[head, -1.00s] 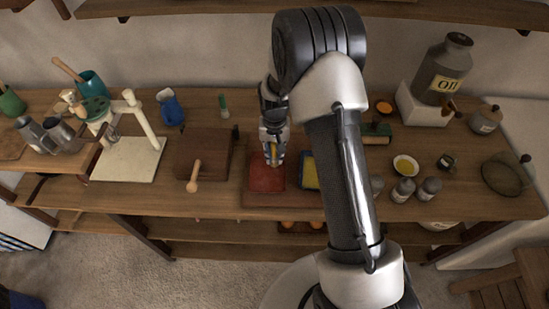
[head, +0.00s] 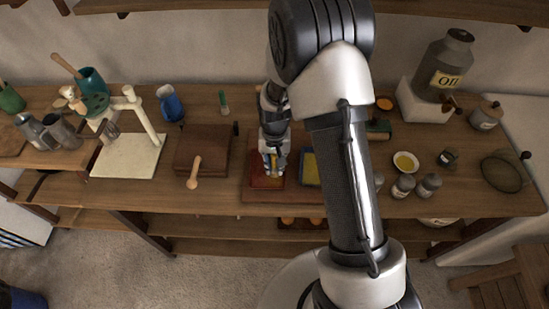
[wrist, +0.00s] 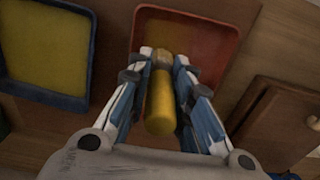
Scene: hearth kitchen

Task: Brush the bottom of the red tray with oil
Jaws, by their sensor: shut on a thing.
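The red tray (head: 264,183) lies on a wooden board on the counter, and its rim and inside also show in the wrist view (wrist: 223,42). Part of its floor looks orange-yellow and part darker red. My gripper (head: 273,170) is over the tray, shut on a brush with a yellow handle (wrist: 160,105). The brush points into the tray; its tip is hard to make out, and I cannot tell if it touches the floor. A blue tray with a yellow bottom (wrist: 42,45) sits beside the red one, partly hidden by my arm in the head view (head: 309,168).
A small white bowl of yellow liquid (head: 405,162) stands to the right, near grey shakers (head: 403,187). A grey jar labelled Oil (head: 443,68) is on a white block behind. A brown wooden box (head: 203,148) lies left of the board.

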